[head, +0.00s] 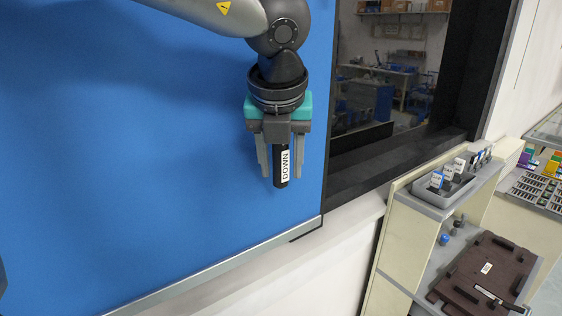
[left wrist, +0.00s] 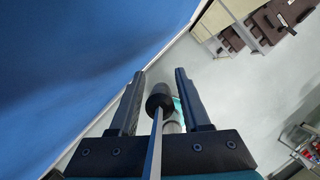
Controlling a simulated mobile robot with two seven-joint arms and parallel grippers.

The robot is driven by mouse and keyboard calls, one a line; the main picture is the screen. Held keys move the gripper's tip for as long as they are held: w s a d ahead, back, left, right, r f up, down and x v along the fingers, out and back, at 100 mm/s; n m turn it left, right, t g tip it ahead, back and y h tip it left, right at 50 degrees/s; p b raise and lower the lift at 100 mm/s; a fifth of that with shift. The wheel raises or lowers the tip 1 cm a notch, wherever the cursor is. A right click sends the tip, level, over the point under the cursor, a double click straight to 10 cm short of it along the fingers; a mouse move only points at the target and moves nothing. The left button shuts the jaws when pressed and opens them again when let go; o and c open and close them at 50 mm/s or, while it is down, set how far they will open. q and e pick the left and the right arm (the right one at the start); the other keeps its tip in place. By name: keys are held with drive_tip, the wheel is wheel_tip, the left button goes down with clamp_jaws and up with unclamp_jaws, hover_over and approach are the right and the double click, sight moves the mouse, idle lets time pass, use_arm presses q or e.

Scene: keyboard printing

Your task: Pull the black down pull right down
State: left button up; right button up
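The black down pull (head: 278,180) hangs upright in front of the blue panel, with a white label reading "DOWN". In the left wrist view it shows as a dark round end (left wrist: 159,97) on a thin pale cord or rod. My left gripper (head: 281,172) points down with one finger on each side of the pull. In the left wrist view the fingers (left wrist: 160,74) stand well apart, with gaps on both sides of the pull. The pull's upper part is hidden behind the gripper body. My right gripper is not in view.
The large blue panel (head: 130,150) fills the left, with a pale bottom edge. A dark-framed window (head: 385,90) lies to the right. A shelf unit (head: 400,215) at lower right holds a grey tray (head: 440,197) of labelled items and a brown board (head: 470,265).

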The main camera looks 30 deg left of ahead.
use_arm(q)
clamp_jaws()
drive_tip(key=shift+r, duration=0.1)
idle(1.0)
